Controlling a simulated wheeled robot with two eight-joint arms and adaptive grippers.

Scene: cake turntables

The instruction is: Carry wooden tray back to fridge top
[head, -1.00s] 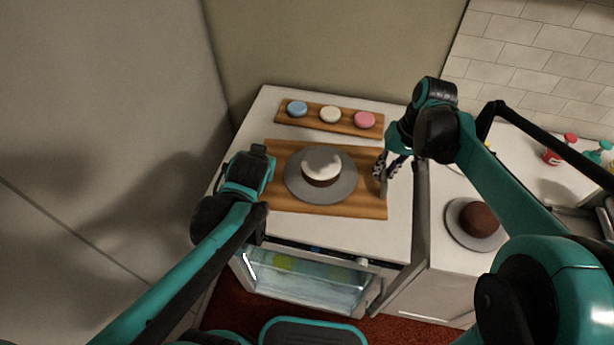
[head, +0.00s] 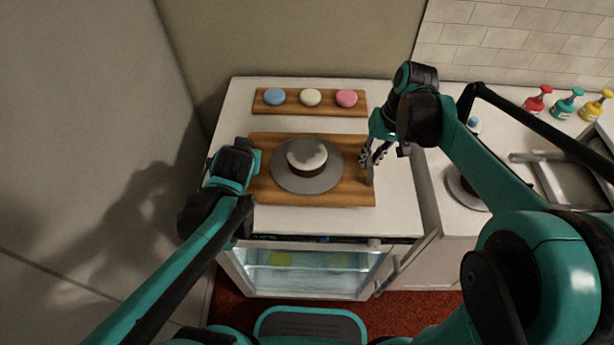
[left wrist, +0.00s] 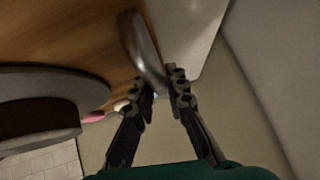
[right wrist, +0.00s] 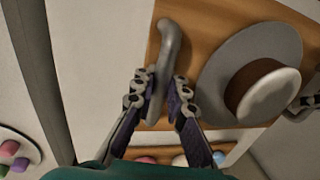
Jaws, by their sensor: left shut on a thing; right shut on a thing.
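The wooden tray (head: 356,190) is over the white fridge top (head: 395,215) and looks level; I cannot tell if it rests on it. A grey turntable (head: 290,183) with a white-topped brown cake (head: 307,155) stands on the tray. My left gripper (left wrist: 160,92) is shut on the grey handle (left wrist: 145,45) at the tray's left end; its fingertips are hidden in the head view. My right gripper (head: 370,162) is shut on the right-end handle, which shows in the right wrist view (right wrist: 166,45).
A narrow board (head: 325,107) with blue, cream and pink macarons lies behind the tray. The fridge door (head: 410,262) stands open at front right. On the right counter are another turntable (head: 460,190), partly behind my arm, and coloured bottles (head: 566,103). A wall stands left.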

